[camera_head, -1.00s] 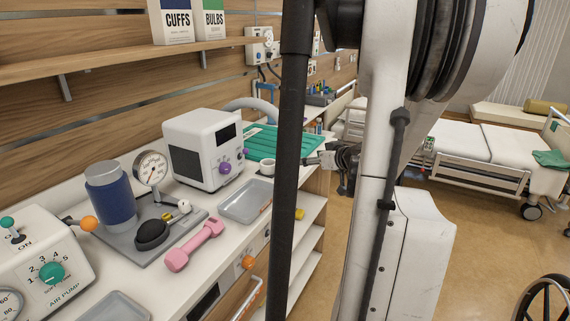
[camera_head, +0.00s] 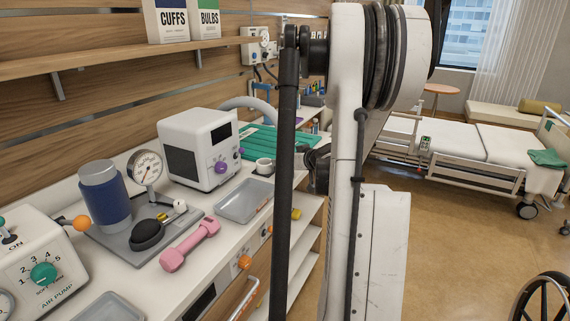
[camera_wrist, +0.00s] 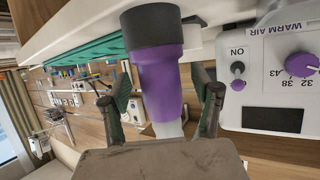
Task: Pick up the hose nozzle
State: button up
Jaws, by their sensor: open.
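The hose nozzle (camera_wrist: 157,80) shows in the wrist view as a purple tapered body with a dark grey collar and a pale end. My gripper (camera_wrist: 161,85) is open, with one dark finger on each side of the nozzle. I cannot tell whether either finger touches it. In the head view the nozzle is not visible, and my arm hides the gripper's fingers. A pale grey hose (camera_head: 252,105) arches behind the white warm air unit (camera_head: 188,155).
The warm air unit's front (camera_wrist: 270,85) is close at the right in the wrist view. A green ribbed mat (camera_head: 262,140), white cup (camera_head: 264,166), grey tray (camera_head: 243,202), pink dumbbell (camera_head: 190,244) and gauge stand (camera_head: 120,245) crowd the counter. Open floor lies to the right.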

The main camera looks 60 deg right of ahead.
aim_at(286, 148)
jog(key=shift+w+d+f, duration=0.15)
jog(key=shift+w, duration=0.25)
jog(key=shift+c, duration=0.5)
jog(key=c, duration=1.2)
jog(key=shift+r, duration=0.8)
notch_tip(286, 148, up, 3)
jog(key=shift+f+p, duration=0.15)
jog(key=shift+p, duration=0.25)
jog(key=w+a+r, duration=0.1)
jog(key=a+r, duration=0.1)
jog(key=a, duration=0.1)
jog(key=w+a+r, duration=0.1)
jog(key=a+r, duration=0.1)
jog(key=a, duration=0.2)
jog(key=w+a+r+p, duration=0.1)
jog(key=a+r, duration=0.1)
jog(key=a, duration=0.2)
jog(key=shift+w+a+r, duration=0.1)
jog(key=shift+w+r, duration=0.2)
jog(key=shift+r, duration=0.1)
jog(key=shift+f, duration=0.15)
